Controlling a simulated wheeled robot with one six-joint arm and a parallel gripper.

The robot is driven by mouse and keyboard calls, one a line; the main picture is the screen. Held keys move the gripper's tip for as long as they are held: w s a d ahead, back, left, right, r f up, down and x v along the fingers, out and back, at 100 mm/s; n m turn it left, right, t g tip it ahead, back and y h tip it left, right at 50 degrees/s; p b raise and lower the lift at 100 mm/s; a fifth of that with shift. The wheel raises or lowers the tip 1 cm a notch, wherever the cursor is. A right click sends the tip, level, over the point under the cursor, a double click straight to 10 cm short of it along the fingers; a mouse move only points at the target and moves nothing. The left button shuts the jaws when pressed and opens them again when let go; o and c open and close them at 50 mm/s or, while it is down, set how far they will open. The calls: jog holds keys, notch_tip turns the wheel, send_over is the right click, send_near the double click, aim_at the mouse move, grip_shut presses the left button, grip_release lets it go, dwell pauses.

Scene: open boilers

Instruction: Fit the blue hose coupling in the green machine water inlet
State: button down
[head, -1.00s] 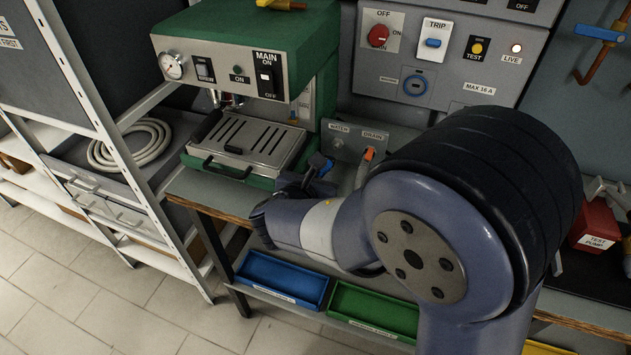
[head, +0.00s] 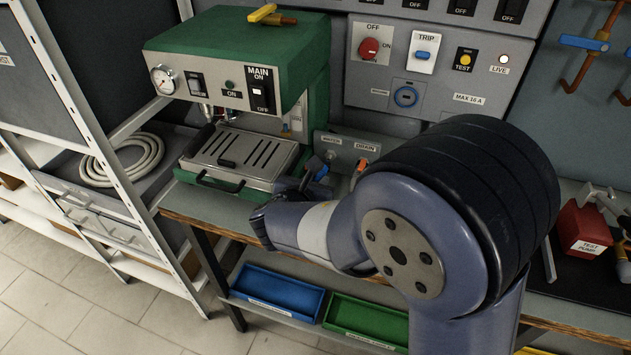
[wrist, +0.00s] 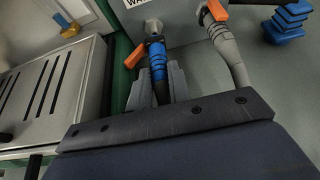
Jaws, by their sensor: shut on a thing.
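The green machine (head: 240,38) stands on the bench at the left. A blue hose coupling (wrist: 157,62) is between the grey fingers of my gripper (wrist: 158,88) in the wrist view, which are shut on it. It points at a metal fitting (wrist: 153,28) beneath a label partly reading "WA", beside an orange lever (wrist: 134,56). I cannot tell whether coupling and fitting are joined. In the head view my gripper (head: 312,187) is at the machine's right side, largely hidden by my arm. A small brass fitting with blue (wrist: 66,24) shows at the machine; I cannot tell whether it is the inlet.
A grey hose (wrist: 232,52) hangs from the valve with an orange lever (wrist: 217,10), right of the coupling. The machine's drip tray (head: 243,155) is left of my gripper. A switch panel (head: 435,75) stands behind. Blue (head: 277,290) and green (head: 365,318) trays sit below the bench.

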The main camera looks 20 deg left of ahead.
jog(key=shift+w+d, duration=0.1)
jog(key=shift+w, duration=1.3)
dwell(1.8)
dwell(1.0)
jog(key=c, duration=1.2)
grip_release()
jog(key=shift+c, duration=0.2)
jog(key=shift+s, duration=0.1)
jog(key=shift+p+v, duration=0.6)
jog(key=shift+v, duration=1.7)
jog(key=shift+s, duration=0.1)
